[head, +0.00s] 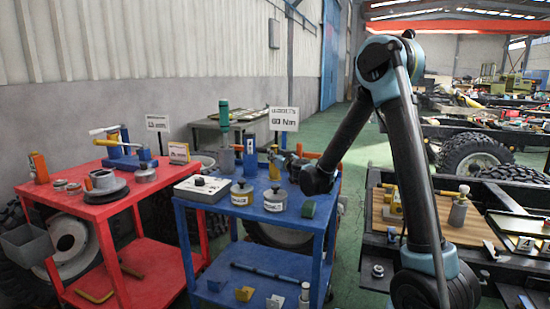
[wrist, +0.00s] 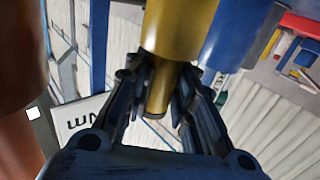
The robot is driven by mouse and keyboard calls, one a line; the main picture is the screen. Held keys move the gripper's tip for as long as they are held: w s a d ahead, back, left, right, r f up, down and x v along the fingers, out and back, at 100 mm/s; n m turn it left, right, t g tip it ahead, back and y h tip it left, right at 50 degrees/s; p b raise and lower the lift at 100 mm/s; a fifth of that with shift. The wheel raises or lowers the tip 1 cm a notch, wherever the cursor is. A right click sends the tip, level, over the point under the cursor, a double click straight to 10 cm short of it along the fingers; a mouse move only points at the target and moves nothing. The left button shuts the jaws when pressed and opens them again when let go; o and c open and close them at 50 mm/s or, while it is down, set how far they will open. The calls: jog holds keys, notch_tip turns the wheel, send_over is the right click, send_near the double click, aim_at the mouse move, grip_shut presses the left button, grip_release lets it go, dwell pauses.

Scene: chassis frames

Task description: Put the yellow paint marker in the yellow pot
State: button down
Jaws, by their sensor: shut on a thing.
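My gripper (wrist: 158,85) is shut on a slim yellow rod, the yellow paint marker (wrist: 157,100). A wider yellow cylinder, which looks like the yellow pot (wrist: 182,30), lines up with the marker just past the fingertips. I cannot tell whether the marker's end is inside it or only in front. In the head view my gripper (head: 287,160) reaches left over the blue cart, against the upright yellow pot (head: 274,170). The marker is too small to make out there.
A blue cylinder (wrist: 235,30) stands close beside the yellow one; it also shows in the head view (head: 250,158). A sign (head: 284,119) stands behind.

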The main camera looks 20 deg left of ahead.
jog(key=c, duration=1.3)
grip_release()
jog(key=shift+f, duration=0.1)
jog(key=shift+c, duration=0.2)
jog(key=v, duration=1.2)
jog(key=shift+d+r, duration=0.1)
jog(key=shift+r, duration=0.1)
